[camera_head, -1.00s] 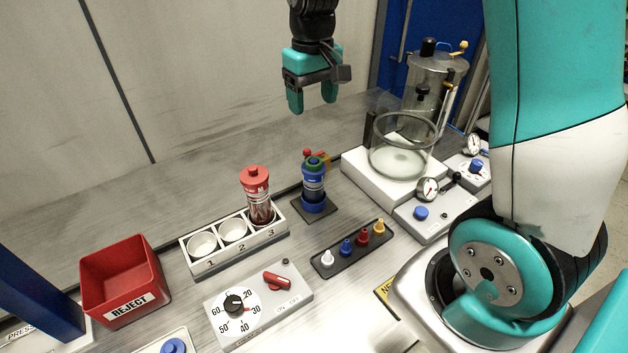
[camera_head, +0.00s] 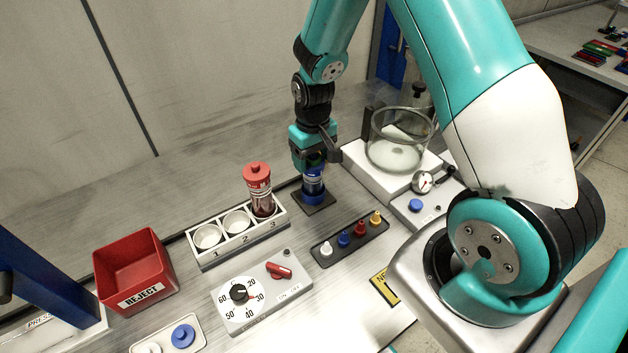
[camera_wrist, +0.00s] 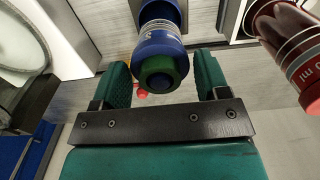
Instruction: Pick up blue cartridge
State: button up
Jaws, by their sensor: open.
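The blue cartridge (camera_head: 313,186) stands upright on a dark square base (camera_head: 322,206) behind the row of small coloured plugs. In the wrist view the cartridge (camera_wrist: 159,45) shows a blue collar and a green ring at its near end. My gripper (camera_head: 312,168) is at the upper part of the cartridge, pointing down. In the wrist view my gripper (camera_wrist: 165,80) is open, with one green finger on each side of the cartridge's end and a gap at both sides. The cartridge's top is partly hidden by my gripper in the head view.
A three-hole rack (camera_head: 240,246) stands left, with a red cartridge (camera_head: 260,190) in hole 3. A red reject bin (camera_head: 135,270), a dial box (camera_head: 262,296) and a plug strip (camera_head: 350,238) lie nearer. A glass chamber (camera_head: 398,140) stands close on the right.

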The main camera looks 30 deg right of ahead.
jog(key=shift+f, duration=0.7)
jog(key=c, duration=0.9)
jog(key=shift+c, duration=0.2)
jog(key=shift+r, duration=0.15)
